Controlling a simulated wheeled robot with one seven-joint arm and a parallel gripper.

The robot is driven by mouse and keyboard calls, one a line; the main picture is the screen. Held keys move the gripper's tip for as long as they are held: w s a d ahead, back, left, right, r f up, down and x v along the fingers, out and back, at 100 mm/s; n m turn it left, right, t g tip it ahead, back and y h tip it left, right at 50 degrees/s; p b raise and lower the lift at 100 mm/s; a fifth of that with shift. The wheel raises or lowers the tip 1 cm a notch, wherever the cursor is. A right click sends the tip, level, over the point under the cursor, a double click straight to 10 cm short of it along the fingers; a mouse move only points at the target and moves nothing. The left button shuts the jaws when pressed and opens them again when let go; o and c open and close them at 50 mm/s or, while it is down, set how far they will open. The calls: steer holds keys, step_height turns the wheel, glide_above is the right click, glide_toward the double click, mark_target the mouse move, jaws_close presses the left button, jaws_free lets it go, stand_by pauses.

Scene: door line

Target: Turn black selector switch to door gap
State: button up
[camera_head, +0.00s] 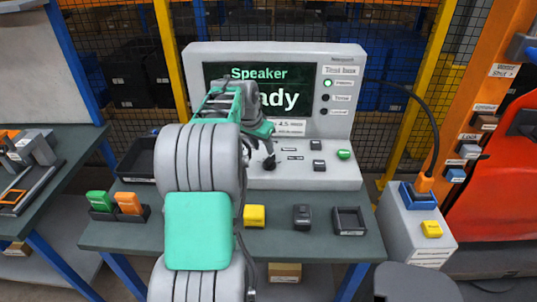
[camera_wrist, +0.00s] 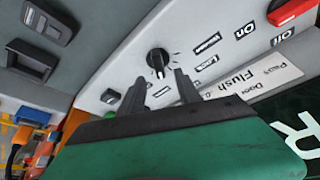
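The black selector switch (camera_wrist: 157,60) is a round knob with a light pointer mark, on the sloping grey panel of the test box (camera_head: 330,178). In the wrist view its mark points toward my gripper, between small tick marks. My gripper (camera_wrist: 162,79) is open; its two dark fingertips are apart, one to each side just below the knob, and I see no clear contact. In the head view my gripper (camera_head: 266,150) hangs over the panel and partly hides the switch area. A white label (camera_wrist: 262,88) near the switch reads partly "Door" and "Flush".
The box's screen (camera_head: 300,98) shows "Speaker" and part of "Ready". A green button (camera_head: 344,154) and black rockers (camera_head: 319,166) sit right of the switch. A yellow block (camera_head: 254,215), a dark block (camera_head: 302,216) and a black tray (camera_head: 349,221) stand on the bench in front.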

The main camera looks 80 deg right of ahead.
mark_target(269, 158)
steer(key=x, duration=0.4)
steer(key=p+x, duration=0.1)
steer(key=x, duration=0.3)
steer(key=shift+s+d+r, duration=0.1)
steer(key=shift+s, duration=0.15)
steer(key=shift+c, duration=0.6)
jaws_close()
